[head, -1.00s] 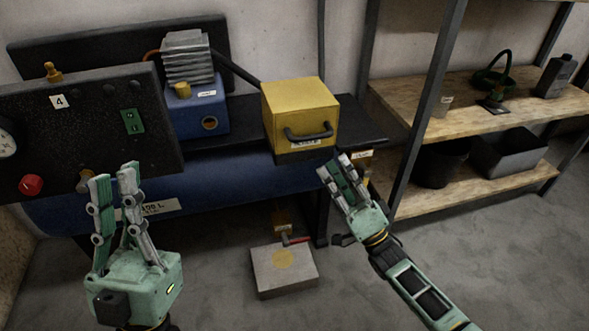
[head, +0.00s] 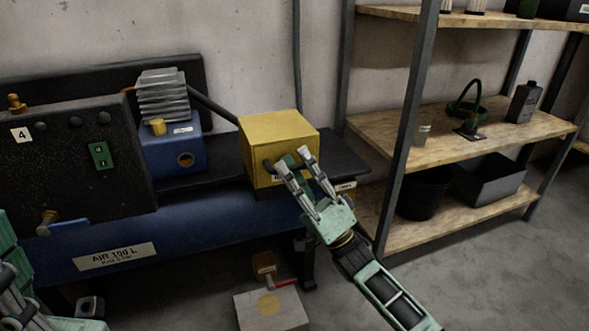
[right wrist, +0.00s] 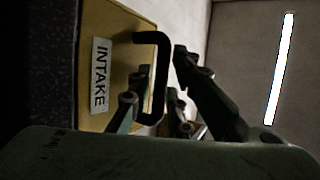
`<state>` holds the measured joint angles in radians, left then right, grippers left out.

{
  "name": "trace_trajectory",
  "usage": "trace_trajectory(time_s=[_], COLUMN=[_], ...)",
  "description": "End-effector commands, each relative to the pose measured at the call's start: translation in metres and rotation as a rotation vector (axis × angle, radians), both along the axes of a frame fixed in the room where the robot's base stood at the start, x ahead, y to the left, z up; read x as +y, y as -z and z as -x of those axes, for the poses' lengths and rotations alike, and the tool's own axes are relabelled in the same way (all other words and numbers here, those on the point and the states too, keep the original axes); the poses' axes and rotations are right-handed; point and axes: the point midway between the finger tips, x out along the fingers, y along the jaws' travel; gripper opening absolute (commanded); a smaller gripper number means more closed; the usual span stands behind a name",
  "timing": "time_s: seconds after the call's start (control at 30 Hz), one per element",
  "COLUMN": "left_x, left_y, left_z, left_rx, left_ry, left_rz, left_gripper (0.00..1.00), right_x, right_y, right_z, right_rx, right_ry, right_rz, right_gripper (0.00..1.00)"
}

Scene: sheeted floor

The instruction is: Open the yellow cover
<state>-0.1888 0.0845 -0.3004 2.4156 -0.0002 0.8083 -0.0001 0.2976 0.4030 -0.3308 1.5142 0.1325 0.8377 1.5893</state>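The yellow cover (head: 278,128) is a box-shaped housing on the dark shelf above the blue tank, and it looks closed. It also fills the left of the right wrist view (right wrist: 121,30), with an "INTAKE" label. Its black bar handle (right wrist: 164,62) stands out from the front face and is mostly hidden by my fingers in the head view. My right gripper (head: 292,161) is at the front face, fingers apart on either side of the handle; I cannot tell whether they touch it. My left gripper (head: 14,275) is partly cut off at the left edge.
A black panel (head: 75,160) stands at left, beside a blue pump (head: 170,152) with grey fins. The blue tank (head: 190,228) runs below the cover. A metal-framed shelf rack (head: 480,134) stands at right. A grey block (head: 270,311) lies on the floor.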

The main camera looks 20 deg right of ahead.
Motion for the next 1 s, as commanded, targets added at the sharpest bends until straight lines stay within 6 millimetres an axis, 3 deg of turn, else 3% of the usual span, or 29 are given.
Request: trace_trajectory(time_s=[0.17,0.4,1.0], left_x=[-0.0001,-0.0001,0.0002], left_y=[-0.0004,-0.0004,-0.0021], left_z=[0.0002,0.0002,0.0003], left_rx=[-0.001,-0.001,-0.001], left_ry=[0.000,0.000,0.000], left_rz=[0.000,0.000,0.001], left_gripper=[0.00,0.00,0.00], right_x=[0.0001,0.0000,-0.0002], right_y=[-0.0003,0.0001,0.0000], right_z=[0.0000,-0.0001,-0.0005], right_rx=[0.000,0.000,0.004], right_ry=[0.000,0.000,0.003], right_rz=[0.000,0.000,0.002], right_gripper=[0.18,0.00,0.00])
